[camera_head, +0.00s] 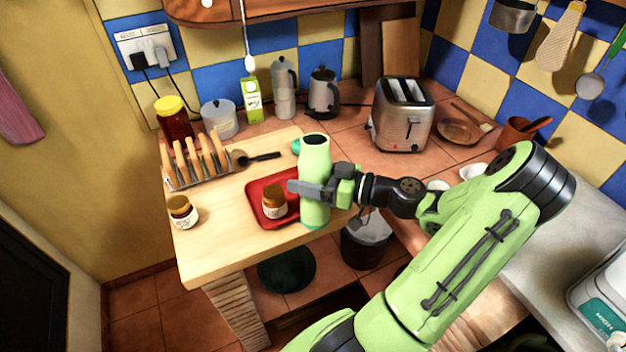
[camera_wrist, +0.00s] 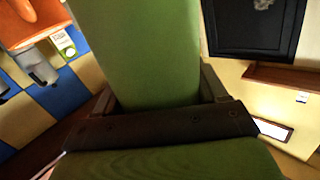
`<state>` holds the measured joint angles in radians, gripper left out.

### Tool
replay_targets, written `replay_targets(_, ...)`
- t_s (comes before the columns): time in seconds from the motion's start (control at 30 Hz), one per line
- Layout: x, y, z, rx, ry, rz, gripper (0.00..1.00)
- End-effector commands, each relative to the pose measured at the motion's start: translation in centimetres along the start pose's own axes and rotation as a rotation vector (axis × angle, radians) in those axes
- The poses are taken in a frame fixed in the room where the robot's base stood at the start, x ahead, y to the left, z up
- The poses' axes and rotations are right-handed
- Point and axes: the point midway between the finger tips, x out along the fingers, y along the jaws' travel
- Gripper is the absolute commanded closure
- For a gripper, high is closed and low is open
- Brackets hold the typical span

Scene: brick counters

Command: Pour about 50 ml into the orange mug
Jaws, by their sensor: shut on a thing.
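My gripper (camera_head: 322,190) is shut on a light green bottle (camera_head: 315,158) with a dark open mouth. The bottle stands upright at the right edge of the wooden counter; I cannot tell whether its base touches the surface. In the wrist view the green bottle (camera_wrist: 150,50) fills the middle, between the dark jaws of my gripper (camera_wrist: 160,122). I cannot make out the orange mug for certain. An orange-brown pot (camera_head: 512,136) with a dark-handled thing in it stands at the far right of the tiled counter.
A red tray (camera_head: 256,214) with a small jar (camera_head: 273,203) lies just left of the bottle. Another jar (camera_head: 182,212) and a toast rack (camera_head: 199,166) stand farther left. A toaster (camera_head: 402,115) and kettle (camera_head: 323,92) stand behind. White bowls (camera_head: 473,171) are to the right.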

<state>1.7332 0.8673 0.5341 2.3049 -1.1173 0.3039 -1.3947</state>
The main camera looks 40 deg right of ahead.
Motion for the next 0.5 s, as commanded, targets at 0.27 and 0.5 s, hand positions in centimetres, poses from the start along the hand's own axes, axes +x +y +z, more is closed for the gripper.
replay_targets(0.27,-0.1,-0.3,-0.9,-0.145,0.061,-0.002,0.8)
replay_targets(0.5,-0.1,-0.3,-1.3,-0.157,0.067,-0.002,0.8)
